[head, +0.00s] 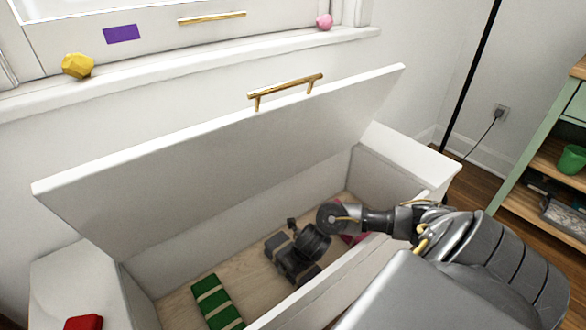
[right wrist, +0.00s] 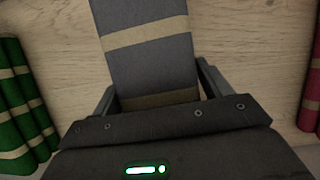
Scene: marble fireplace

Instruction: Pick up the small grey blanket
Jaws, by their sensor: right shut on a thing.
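The small grey blanket (head: 298,267) is a folded dark grey bundle with tan bands, lying inside the open white chest. In the right wrist view the grey blanket (right wrist: 150,60) runs up from between the fingers, over the wooden chest floor. My right gripper (head: 291,250) reaches down into the chest and is shut on the blanket; its fingers (right wrist: 155,95) show on either side of it. The gripper hides part of the blanket in the head view. I cannot tell whether the blanket is lifted off the floor. My left gripper is not in view.
A green banded bundle (head: 216,302) lies left in the chest (head: 330,297), and a red one (head: 352,238) lies right, partly hidden by my arm. The chest's lid (head: 230,140) stands raised behind. A red object (head: 84,322) sits at front left. A shelf (head: 530,203) stands right.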

